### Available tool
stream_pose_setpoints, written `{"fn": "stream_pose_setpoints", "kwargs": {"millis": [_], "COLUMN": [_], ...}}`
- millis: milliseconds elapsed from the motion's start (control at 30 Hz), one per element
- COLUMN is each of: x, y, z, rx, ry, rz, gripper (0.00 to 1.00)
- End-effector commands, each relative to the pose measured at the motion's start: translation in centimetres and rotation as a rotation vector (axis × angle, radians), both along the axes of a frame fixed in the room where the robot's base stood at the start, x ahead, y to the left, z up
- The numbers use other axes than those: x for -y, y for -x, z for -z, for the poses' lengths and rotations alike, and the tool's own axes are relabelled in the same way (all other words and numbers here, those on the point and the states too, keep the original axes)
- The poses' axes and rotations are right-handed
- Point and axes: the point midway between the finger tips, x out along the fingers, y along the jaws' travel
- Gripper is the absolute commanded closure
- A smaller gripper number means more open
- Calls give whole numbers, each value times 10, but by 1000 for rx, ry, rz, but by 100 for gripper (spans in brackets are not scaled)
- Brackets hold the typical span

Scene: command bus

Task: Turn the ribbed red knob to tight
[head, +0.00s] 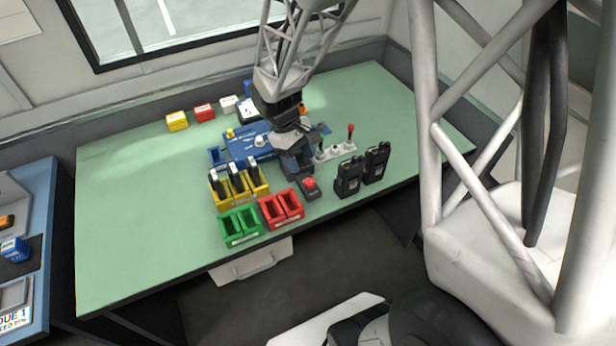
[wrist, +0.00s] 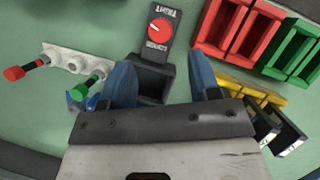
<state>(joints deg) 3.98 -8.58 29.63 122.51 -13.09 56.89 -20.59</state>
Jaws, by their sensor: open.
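The red knob (head: 310,183) sits on a small black box (head: 311,194) near the table's front edge. In the wrist view the knob (wrist: 160,31) is a round red disc with a white pointer mark, on a dark plate with white lettering at both ends; the lettering is upside down and hard to read. My gripper (wrist: 162,84) is open, with its two blue fingers apart and nothing held. The knob lies ahead of the fingertips, not between them. A dark block (wrist: 155,80) shows between the fingers. In the head view my gripper is just left of and behind the knob.
Red bins (head: 281,210), green bins (head: 240,226) and yellow bins (head: 238,189) holding dark items stand left of the knob. Two black radios (head: 348,177) stand to its right. A white lever panel (head: 336,153) is behind them. The left table area is clear.

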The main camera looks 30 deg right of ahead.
Motion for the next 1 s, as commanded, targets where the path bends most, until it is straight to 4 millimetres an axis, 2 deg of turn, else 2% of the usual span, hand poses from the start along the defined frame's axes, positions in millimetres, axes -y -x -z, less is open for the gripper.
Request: {"fn": "stream_pose_setpoints", "kwargs": {"millis": [500,700,1000], "x": [10,11,11], "y": [20,23,24], "z": [53,62,63], "rx": [-3,0,0], "ry": [1,0,0], "rz": [1,1,1], "gripper": [44,44,44]}}
